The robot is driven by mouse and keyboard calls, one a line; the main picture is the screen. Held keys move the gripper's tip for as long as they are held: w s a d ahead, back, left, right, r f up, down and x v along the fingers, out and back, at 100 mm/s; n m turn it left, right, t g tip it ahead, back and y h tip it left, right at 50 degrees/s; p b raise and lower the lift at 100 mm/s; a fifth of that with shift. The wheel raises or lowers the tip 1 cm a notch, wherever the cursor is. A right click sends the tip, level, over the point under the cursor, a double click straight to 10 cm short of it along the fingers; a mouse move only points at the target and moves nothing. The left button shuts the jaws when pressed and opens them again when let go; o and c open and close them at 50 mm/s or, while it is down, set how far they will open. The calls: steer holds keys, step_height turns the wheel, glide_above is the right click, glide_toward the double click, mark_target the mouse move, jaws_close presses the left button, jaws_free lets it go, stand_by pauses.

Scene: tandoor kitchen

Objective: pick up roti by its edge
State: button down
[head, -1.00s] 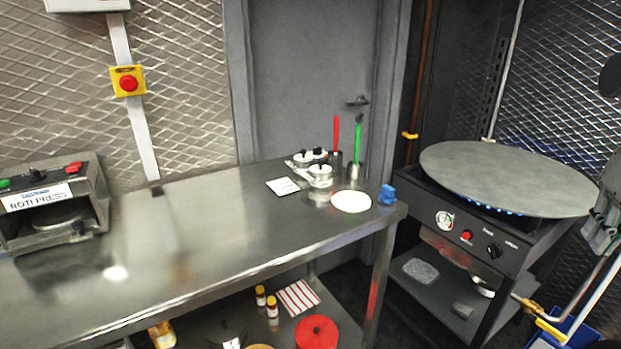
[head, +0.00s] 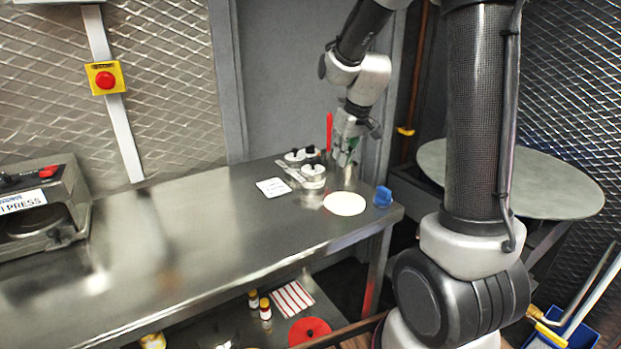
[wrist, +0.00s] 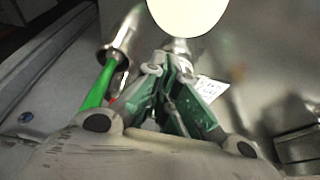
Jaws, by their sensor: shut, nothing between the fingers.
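The roti (head: 345,204) is a pale round disc lying flat on the steel table (head: 200,230), near its right end. Its edge also shows at the top of the wrist view (wrist: 188,14). My gripper (head: 345,158) is above the back of the table, behind the roti and by the utensil holders. In the wrist view my gripper (wrist: 176,62) has its green fingers together, with nothing between them. The roti lies beyond the fingertips there, and I cannot tell the gap.
A green-handled tool (wrist: 98,88) stands in a metal holder close beside my fingers. A red-handled tool (head: 329,130), lidded pots (head: 312,175), a white card (head: 272,187) and a blue object (head: 383,196) are near the roti. The round griddle (head: 550,185) is at right.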

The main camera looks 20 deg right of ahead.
mark_target(348, 199)
steer(key=x, duration=1)
steer(key=shift+d, duration=0.15)
steer(key=shift+s, duration=0.1)
steer(key=shift+s+d, duration=0.1)
steer(key=shift+s, duration=0.2)
steer(key=s, duration=0.2)
steer(key=s+d, duration=0.1)
steer(key=s, duration=0.4)
steer(key=shift+d, duration=0.15)
